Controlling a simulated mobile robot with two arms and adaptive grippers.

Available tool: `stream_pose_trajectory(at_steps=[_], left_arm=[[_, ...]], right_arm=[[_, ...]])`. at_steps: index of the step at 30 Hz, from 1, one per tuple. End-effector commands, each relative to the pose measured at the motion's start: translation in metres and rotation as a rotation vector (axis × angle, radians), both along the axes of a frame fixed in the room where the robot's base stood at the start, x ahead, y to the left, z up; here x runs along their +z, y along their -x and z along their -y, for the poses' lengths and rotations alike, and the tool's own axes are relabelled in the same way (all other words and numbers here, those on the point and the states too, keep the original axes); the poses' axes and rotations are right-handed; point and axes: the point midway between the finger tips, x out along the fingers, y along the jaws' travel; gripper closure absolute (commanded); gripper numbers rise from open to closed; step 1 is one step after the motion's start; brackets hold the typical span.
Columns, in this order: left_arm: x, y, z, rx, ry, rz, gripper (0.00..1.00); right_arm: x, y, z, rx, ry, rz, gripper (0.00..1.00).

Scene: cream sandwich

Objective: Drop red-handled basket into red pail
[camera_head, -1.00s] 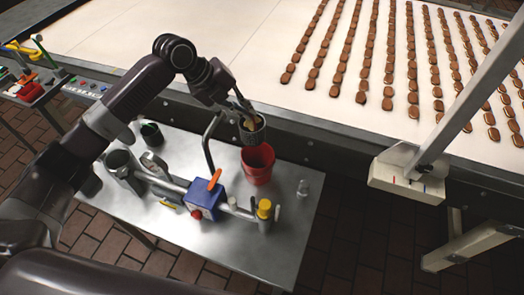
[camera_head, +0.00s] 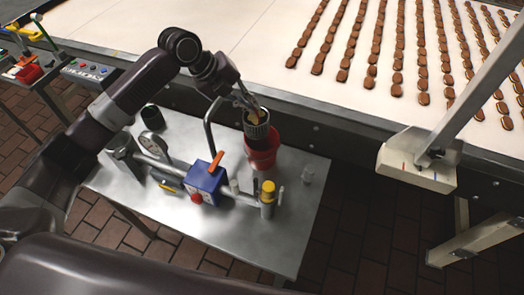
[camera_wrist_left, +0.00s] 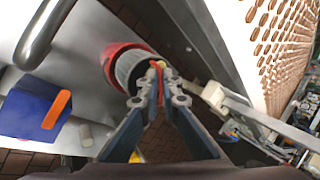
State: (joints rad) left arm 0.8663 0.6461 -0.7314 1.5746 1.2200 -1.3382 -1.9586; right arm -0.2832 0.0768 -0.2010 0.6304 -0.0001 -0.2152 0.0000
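The basket (camera_head: 257,130) is a grey, ribbed cup shape that hangs from my left gripper (camera_head: 245,101). In the left wrist view my left gripper (camera_wrist_left: 155,82) is shut on its thin red handle, and the basket (camera_wrist_left: 130,68) shows beyond the fingers. The red pail (camera_head: 263,157) stands upright on the metal side table, directly below the basket. The basket's lower part overlaps the pail's mouth in the head view. The pail's rim (camera_wrist_left: 108,57) shows around the basket in the left wrist view. How deep the basket sits is hidden. My right gripper is not in view.
The metal table (camera_head: 240,250) also bears a blue box with an orange lever (camera_head: 207,182), a pipe, a yellow-capped fitting (camera_head: 268,190) and a bent grey pipe (camera_head: 209,135) close left of the pail. The conveyor (camera_head: 250,35) with rows of brown biscuits runs behind.

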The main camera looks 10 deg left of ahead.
Motion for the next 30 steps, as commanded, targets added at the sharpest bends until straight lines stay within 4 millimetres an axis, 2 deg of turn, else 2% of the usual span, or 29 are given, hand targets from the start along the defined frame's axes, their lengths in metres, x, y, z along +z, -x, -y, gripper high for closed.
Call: stream_pose_trajectory(at_steps=[1, 3, 7, 11, 16, 19, 30], left_arm=[[0.001, 0.000, 0.000, 0.000, 0.001, 0.001, 1.00], [0.001, 0.000, 0.000, 0.000, 0.001, 0.001, 0.88], [0.001, 0.000, 0.000, 0.000, 0.001, 0.001, 0.75], [0.001, 0.000, 0.000, 0.000, 0.000, 0.000, 0.75], [0.002, 0.001, -0.001, 0.000, -0.001, -0.001, 0.75], [0.009, 0.003, -0.006, 0.002, -0.002, 0.002, 0.75], [0.072, 0.025, -0.040, 0.001, 0.000, 0.004, 0.75]], right_arm=[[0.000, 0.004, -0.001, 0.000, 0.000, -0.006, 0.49], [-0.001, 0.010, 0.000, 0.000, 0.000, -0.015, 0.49], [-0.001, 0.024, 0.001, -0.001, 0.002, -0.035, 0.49], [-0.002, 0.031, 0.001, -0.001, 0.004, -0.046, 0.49], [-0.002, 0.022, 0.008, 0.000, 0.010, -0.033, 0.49], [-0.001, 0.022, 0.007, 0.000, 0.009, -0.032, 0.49], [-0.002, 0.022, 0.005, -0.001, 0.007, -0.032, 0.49]])
